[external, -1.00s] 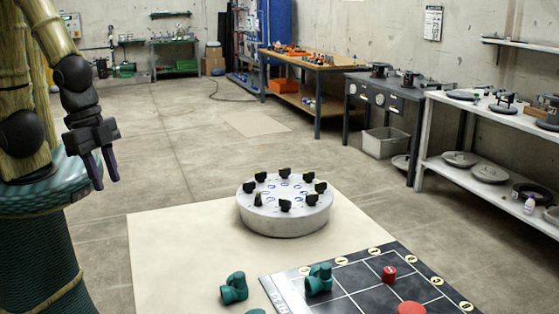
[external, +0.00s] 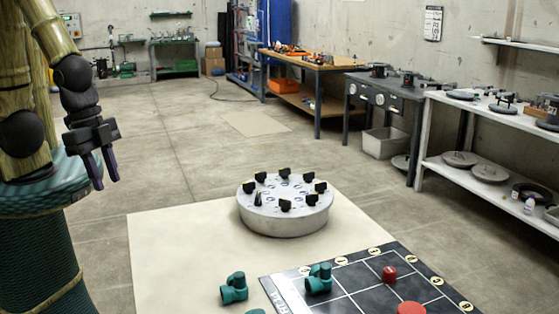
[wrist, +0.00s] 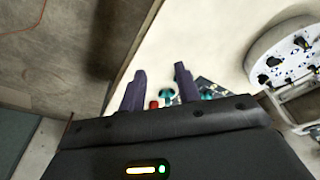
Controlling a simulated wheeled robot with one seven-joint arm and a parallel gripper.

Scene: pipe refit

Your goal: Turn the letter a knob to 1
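A round grey-white drum (external: 284,222) stands on the pale mat, with several black knobs (external: 285,205) in a ring on its top. The letters and numbers beside the knobs are too small to read, so I cannot tell which is knob a or where it points. The drum also shows at the right edge of the wrist view (wrist: 262,50). My gripper (external: 105,178) hangs at the left, well apart from the drum and above it. Its two dark fingers are apart with nothing between them, as the wrist view also shows (wrist: 158,92).
On the pale mat (external: 175,250), a dark grid board (external: 345,293) lies in front of the drum, with a red can-like piece (external: 389,273), a red disc (external: 411,308) and green pipe fittings (external: 234,288). Workbenches (external: 320,65) and shelves (external: 470,130) line the walls. The floor behind the drum is clear.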

